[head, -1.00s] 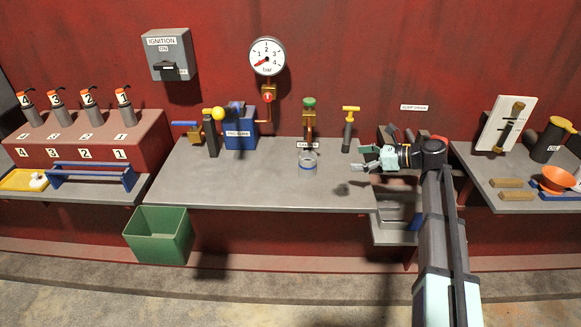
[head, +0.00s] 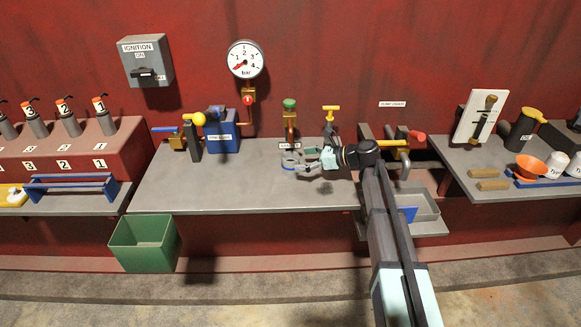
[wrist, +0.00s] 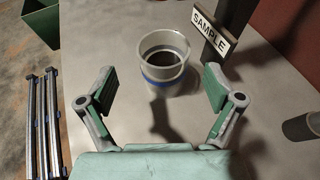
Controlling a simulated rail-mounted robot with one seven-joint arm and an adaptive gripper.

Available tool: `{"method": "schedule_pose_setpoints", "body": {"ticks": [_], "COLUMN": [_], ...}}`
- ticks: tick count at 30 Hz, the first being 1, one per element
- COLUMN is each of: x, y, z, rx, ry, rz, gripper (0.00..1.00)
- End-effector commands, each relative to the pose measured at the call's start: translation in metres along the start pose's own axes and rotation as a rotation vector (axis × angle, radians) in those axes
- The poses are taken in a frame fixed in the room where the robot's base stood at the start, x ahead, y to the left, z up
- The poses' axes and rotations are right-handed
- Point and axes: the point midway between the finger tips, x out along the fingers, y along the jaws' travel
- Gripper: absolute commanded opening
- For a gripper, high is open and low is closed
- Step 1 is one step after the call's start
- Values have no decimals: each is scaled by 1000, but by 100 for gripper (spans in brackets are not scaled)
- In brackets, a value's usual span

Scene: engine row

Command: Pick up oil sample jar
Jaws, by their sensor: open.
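The oil sample jar (wrist: 163,58) is a clear, open-topped cup with a blue band. It stands upright on the grey bench in the wrist view, ahead of my gripper (wrist: 160,88) and roughly centred between the fingers. The jaws are spread wide and empty, and do not touch it. In the head view the jar (head: 289,163) is partly hidden by my gripper (head: 303,163), which points left at it just above the bench top. A dark liquid or shadow shows inside the jar; I cannot tell which.
The sample tap (head: 290,120) with a green knob stands behind the jar, its SAMPLE label (wrist: 212,32) close by. A yellow-handled post (head: 330,115) is behind my gripper. A green bin (head: 145,243) stands below the bench.

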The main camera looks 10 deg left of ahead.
Motion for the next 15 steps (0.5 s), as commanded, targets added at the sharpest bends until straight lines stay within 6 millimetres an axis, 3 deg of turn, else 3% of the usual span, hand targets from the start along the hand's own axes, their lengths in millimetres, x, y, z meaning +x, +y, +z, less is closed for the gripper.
{"method": "schedule_pose_setpoints", "body": {"ticks": [15], "x": [51], "y": [-3], "z": [5], "rx": [0], "ry": [0], "rz": [1], "gripper": [91]}}
